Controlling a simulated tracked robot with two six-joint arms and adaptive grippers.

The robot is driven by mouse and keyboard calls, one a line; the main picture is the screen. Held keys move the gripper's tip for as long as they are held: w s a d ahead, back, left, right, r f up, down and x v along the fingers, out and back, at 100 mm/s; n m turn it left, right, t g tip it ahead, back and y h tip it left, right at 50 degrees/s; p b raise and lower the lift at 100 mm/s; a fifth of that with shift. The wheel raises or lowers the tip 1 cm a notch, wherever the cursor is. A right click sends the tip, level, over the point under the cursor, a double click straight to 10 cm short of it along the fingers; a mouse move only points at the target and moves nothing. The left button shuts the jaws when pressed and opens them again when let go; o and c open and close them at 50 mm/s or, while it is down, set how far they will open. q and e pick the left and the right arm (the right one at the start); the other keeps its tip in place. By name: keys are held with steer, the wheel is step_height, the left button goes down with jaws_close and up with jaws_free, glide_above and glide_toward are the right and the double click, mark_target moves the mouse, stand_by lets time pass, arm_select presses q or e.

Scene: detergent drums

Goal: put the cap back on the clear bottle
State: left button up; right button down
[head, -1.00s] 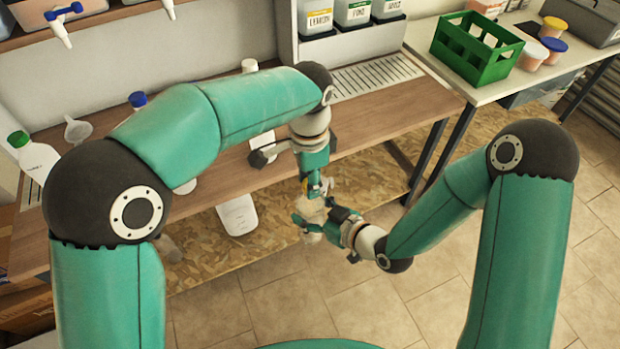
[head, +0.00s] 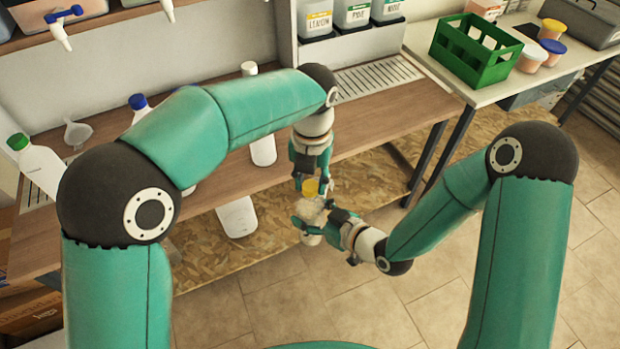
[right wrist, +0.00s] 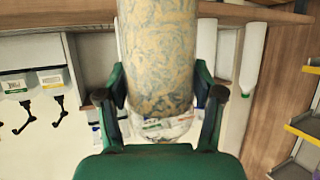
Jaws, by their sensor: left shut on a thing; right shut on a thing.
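The clear bottle (head: 309,211) is held out in front of the bench by my right gripper (head: 328,219), which is shut on its side. In the right wrist view the bottle (right wrist: 157,60) fills the space between the fingers (right wrist: 165,98), with a mottled yellow and grey look. My left gripper (head: 310,180) points down above the bottle and is shut on a yellow cap (head: 310,187). The cap is right over the bottle's top; I cannot tell whether it touches or sits on the neck. The cap does not show in the right wrist view.
The wooden bench (head: 400,115) holds white bottles, one with a green cap (head: 18,141) and one with a blue cap (head: 138,101), and a funnel (head: 77,133). A green crate (head: 475,50) and tubs (head: 532,57) stand on the right table. The floor (head: 420,300) is open.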

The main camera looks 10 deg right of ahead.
arm_select(q)
steer(key=shift+w+m, duration=0.1)
steer(key=shift+m, duration=0.8)
steer(key=o, duration=0.7)
steer(key=shift+r, duration=0.1)
steer(key=shift+r, duration=2.15)
steer(key=shift+c, duration=0.3)
